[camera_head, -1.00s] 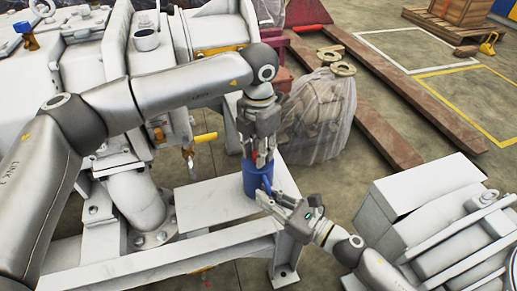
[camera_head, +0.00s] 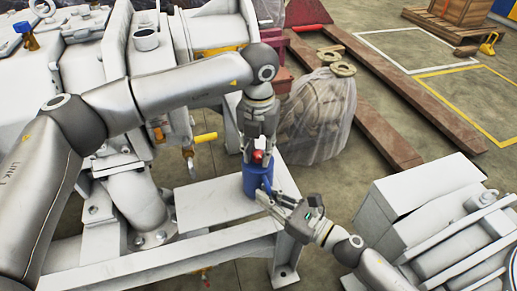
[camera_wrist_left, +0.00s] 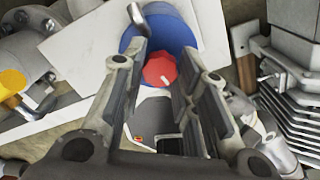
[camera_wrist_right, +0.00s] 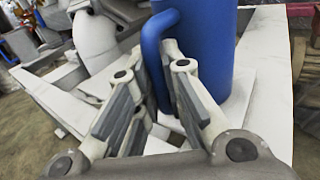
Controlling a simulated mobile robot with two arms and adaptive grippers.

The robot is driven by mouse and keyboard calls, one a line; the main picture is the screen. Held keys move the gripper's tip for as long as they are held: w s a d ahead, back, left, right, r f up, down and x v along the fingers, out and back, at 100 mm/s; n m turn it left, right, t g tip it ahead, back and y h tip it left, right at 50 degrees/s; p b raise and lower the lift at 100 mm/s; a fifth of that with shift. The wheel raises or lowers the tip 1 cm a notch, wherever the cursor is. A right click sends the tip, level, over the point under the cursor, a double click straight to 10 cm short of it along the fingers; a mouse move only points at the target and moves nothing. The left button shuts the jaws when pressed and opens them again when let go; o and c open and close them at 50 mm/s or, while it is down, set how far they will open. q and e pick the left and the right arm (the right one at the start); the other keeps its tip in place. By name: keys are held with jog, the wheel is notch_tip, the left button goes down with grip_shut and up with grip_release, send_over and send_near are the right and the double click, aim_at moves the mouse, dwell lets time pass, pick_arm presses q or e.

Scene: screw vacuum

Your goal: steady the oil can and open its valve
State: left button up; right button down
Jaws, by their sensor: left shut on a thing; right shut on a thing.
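The blue oil can (camera_head: 256,183) stands upright on a white metal platform (camera_head: 205,203), with a red valve knob (camera_head: 258,155) on top. My left gripper (camera_head: 257,151) comes down from above and is shut on the knob. In the left wrist view the red knob (camera_wrist_left: 160,69) shows between its two fingers, above the round blue can top (camera_wrist_left: 182,32). My right gripper (camera_head: 267,194) comes from the lower right and is shut on the can's blue side handle. The right wrist view shows the handle (camera_wrist_right: 157,50) between the fingers; its lower part is partly hidden.
A large grey machine (camera_head: 100,70) with a yellow lever (camera_head: 205,138) stands left of the can. A wrapped bundle (camera_head: 320,115) stands behind on the right. A ribbed grey unit (camera_head: 450,220) is at lower right. Open floor lies beyond the platform's right edge.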

aim_at(258, 154)
pick_arm(q)
jog(key=o, duration=1.1)
jog(key=shift+c, duration=0.2)
notch_tip(258, 154, up, 12)
pick_arm(e)
jog(key=c, duration=1.5)
grip_release()
jog(key=shift+o, duration=0.2)
